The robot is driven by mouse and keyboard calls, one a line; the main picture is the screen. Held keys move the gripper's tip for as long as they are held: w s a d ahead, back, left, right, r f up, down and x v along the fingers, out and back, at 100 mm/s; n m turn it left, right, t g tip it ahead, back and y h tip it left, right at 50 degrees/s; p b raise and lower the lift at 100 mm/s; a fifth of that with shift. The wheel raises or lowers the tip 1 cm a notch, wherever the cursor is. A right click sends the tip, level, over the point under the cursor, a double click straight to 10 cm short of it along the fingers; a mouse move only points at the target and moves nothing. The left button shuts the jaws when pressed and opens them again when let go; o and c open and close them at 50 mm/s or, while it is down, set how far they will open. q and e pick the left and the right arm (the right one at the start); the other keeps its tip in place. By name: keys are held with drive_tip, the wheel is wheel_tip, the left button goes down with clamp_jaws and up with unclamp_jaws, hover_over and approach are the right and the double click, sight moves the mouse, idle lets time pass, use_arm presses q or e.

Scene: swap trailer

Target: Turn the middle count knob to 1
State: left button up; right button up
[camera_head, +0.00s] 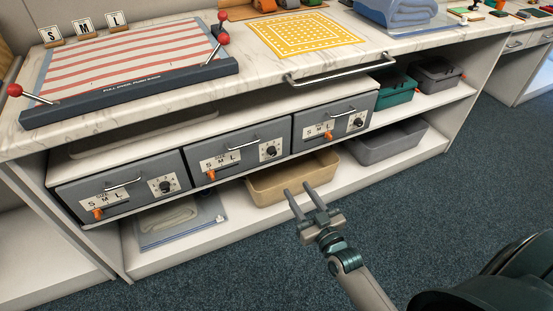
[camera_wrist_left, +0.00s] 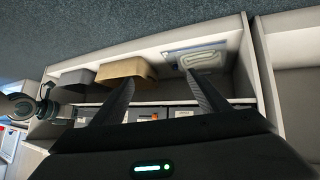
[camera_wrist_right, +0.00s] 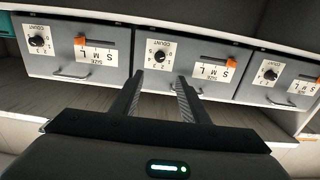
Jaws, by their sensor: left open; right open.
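The middle count knob (camera_head: 268,152) is a small black dial on a white plate at the right of the middle grey drawer (camera_head: 238,137). It also shows upside down in the right wrist view (camera_wrist_right: 160,56); its exact setting is too small to read. My right gripper (camera_head: 298,188) is open and empty, in front of and below the middle drawer. In the right wrist view its fingers (camera_wrist_right: 158,78) point toward that knob, apart from it. My left gripper (camera_wrist_left: 160,76) shows only in its own wrist view, open and empty, facing the lower shelf.
The left knob (camera_head: 165,185) and right knob (camera_head: 356,122) flank the middle one. Each drawer has a metal handle and an orange size slider, such as the middle slider (camera_head: 211,174). A counter rail (camera_head: 340,69) juts out above. A tan bin (camera_head: 291,178) stands below.

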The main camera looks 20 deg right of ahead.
sight(274, 155)
drive_tip(key=w, duration=0.5)
drive_tip(key=w+b, duration=0.1)
drive_tip(key=w, duration=0.4)
drive_tip(key=w+b, duration=0.1)
drive_tip(key=w, duration=0.4)
drive_tip(key=shift+a, duration=0.25)
use_arm(q)
drive_tip(key=w+d+r+t+h, duration=0.1)
drive_tip(key=w+d+r+t, duration=0.1)
drive_tip(key=w+r+t, duration=0.2)
drive_tip(key=shift+w+d+r, duration=0.2)
drive_tip(key=shift+d+r, duration=0.2)
drive_tip(key=shift+r, duration=0.65)
use_arm(e)
drive_tip(key=shift+w, duration=0.6)
clamp_jaws()
